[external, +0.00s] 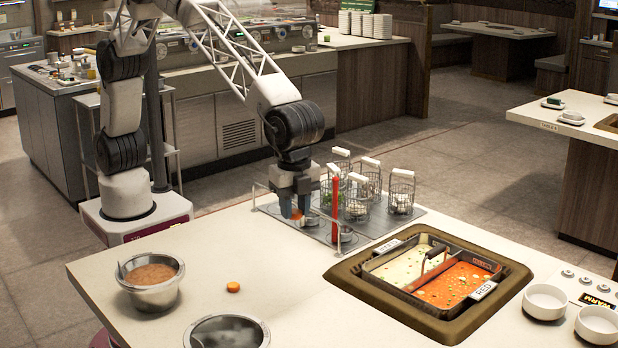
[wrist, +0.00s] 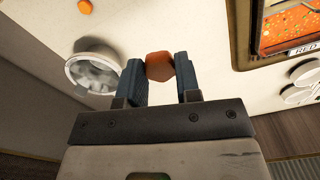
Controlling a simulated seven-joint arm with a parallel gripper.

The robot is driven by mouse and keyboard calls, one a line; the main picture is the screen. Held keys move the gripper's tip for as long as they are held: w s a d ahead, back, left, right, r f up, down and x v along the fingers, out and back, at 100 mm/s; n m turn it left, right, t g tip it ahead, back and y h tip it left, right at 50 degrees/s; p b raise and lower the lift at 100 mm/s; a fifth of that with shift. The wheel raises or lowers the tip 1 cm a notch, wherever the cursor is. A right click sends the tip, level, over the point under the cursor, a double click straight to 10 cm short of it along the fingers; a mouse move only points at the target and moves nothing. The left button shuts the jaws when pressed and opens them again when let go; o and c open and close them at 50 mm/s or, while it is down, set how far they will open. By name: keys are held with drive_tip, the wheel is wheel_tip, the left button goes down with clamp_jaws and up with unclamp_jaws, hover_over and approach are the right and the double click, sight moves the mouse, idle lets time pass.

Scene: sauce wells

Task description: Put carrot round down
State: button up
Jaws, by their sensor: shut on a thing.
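My gripper (external: 297,214) is shut on an orange carrot round (wrist: 160,66), held between the two fingertips in the wrist view. In the external view the held round is a small orange patch between the fingers, mostly hidden by them. The gripper is at the near left part of the grey tray with the wire baskets; I cannot tell its exact height. Another carrot round (external: 233,286) lies on the pale counter, apart from the gripper; it also shows at the top of the wrist view (wrist: 85,7).
A steel bowl of brown sauce (external: 151,297) and a steel bowl (external: 190,338) stand on the counter. Wire baskets (external: 401,194) and a red upright (external: 335,209) stand by the gripper. A split pot (external: 478,256) and white bowls (external: 545,300) are at right.

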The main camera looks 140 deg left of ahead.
drive_tip(key=s+a+n, duration=0.1)
drive_tip(key=s+a, duration=0.5)
drive_tip(key=a, duration=0.4)
drive_tip(key=s+a+n, duration=0.1)
drive_tip(key=s+a, duration=0.5)
drive_tip(key=a, duration=0.5)
drive_tip(key=s+a+n, duration=0.1)
drive_tip(key=s+a, duration=0.5)
drive_tip(key=a, duration=0.4)
drive_tip(key=s+a+n, duration=0.2)
drive_tip(key=s+a, duration=0.6)
drive_tip(key=s, duration=0.3)
drive_tip(key=s+a+n, duration=0.1)
drive_tip(key=s+a, duration=0.8)
drive_tip(key=s, duration=0.3)
wheel_tip(320, 180, down, 5)
drive_tip(key=shift+d+r, duration=0.1)
drive_tip(key=shift+d, duration=0.05)
wheel_tip(320, 180, down, 13)
drive_tip(key=shift+r, duration=0.1)
